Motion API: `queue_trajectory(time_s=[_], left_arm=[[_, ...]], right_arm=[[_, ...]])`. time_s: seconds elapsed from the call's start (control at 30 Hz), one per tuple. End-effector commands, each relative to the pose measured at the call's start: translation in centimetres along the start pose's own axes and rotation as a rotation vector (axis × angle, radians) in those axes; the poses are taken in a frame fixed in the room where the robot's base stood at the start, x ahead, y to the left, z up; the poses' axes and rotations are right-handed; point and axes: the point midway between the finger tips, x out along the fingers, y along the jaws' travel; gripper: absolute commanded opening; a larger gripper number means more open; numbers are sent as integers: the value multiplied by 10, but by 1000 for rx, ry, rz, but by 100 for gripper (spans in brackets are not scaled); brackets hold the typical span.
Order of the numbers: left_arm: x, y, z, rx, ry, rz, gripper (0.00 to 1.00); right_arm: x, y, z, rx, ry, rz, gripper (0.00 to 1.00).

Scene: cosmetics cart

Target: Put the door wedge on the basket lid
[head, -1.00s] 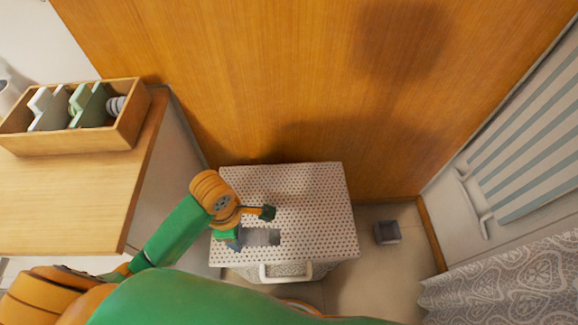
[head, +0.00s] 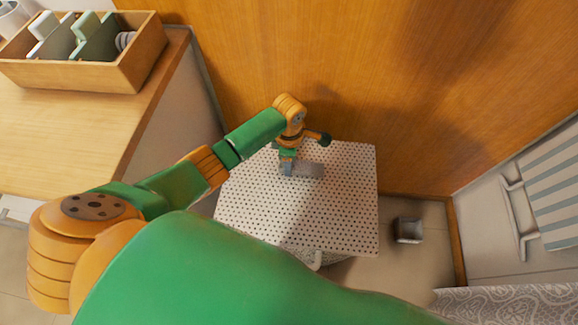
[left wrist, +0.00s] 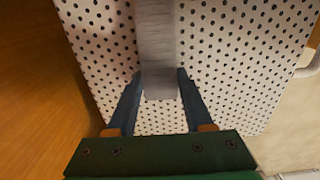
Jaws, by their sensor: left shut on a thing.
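The door wedge is a grey block (head: 308,170) in the head view, over the back part of the basket lid. The basket lid (head: 270,215) is a white, dotted square top. My left gripper (head: 288,168) is above the lid's back part, shut on the wedge. In the left wrist view the dark fingers of my left gripper (left wrist: 160,82) flank the near end of the grey wedge (left wrist: 157,50), with the dotted lid (left wrist: 235,60) below. I cannot tell whether the wedge touches the lid. My right gripper is not in view.
A wooden wall (head: 400,90) rises close behind the basket. A counter (head: 70,140) with a wooden organizer box (head: 90,72) stands at the left. A small grey bin (head: 408,230) sits on the floor to the right. The lid's front and right parts are clear.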

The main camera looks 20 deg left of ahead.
Motion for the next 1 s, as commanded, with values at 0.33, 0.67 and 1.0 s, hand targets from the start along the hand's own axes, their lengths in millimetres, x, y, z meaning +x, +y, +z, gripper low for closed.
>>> queue_trajectory(time_s=[0.33, 0.67, 1.0], left_arm=[[10, 0, 0, -1, 0, 0, 0], [12, -1, 0, -1, 0, 0, 82], [-27, 0, 0, 0, -2, 2, 82]], right_arm=[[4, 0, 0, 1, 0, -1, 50], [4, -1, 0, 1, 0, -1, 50], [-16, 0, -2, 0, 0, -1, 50]])
